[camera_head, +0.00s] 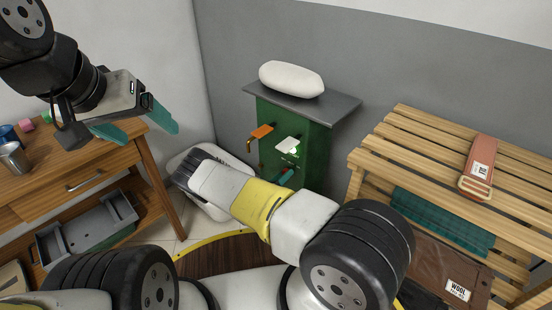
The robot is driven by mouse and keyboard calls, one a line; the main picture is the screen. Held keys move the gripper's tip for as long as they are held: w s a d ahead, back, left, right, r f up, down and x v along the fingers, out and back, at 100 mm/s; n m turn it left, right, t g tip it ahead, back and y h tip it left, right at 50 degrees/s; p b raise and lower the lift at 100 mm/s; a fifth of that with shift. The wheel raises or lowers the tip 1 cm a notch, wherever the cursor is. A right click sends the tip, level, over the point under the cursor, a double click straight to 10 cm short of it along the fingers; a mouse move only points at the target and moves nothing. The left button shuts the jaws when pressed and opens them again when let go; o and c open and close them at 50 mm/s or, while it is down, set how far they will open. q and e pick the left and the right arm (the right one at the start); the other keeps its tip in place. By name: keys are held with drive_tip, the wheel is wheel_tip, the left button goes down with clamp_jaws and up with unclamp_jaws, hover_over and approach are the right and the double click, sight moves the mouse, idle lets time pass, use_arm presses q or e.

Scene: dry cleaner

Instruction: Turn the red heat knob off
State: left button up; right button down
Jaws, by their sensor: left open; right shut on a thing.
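A green cabinet (316,150) with a grey top stands against the wall. My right forearm crosses in front of the cabinet's lower part. A teal fingertip of my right gripper (286,178) shows above it, just below the white lever. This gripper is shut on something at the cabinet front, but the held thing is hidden. My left gripper (141,128) is open and empty, its teal fingers apart beside the wooden table.
A white padded form (291,79) lies on the cabinet. A wooden table (75,166) with a metal cup (14,158) and a grey tray (88,229) below stands left. A slatted bench (417,153) at right holds a pinkish tagged item (478,165). A white basket-like thing (207,207) is low behind my forearm.

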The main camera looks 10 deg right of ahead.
drive_tip(key=n, duration=1.1)
drive_tip(key=shift+w+a+f+n+g, duration=0.1)
drive_tip(key=shift+a+f+n+g, duration=0.05)
drive_tip(key=shift+n+g, duration=0.2)
idle(0.5)
drive_tip(key=c, duration=0.9)
unclamp_jaws()
drive_tip(key=v, duration=0.7)
drive_tip(key=shift+a, duration=0.4)
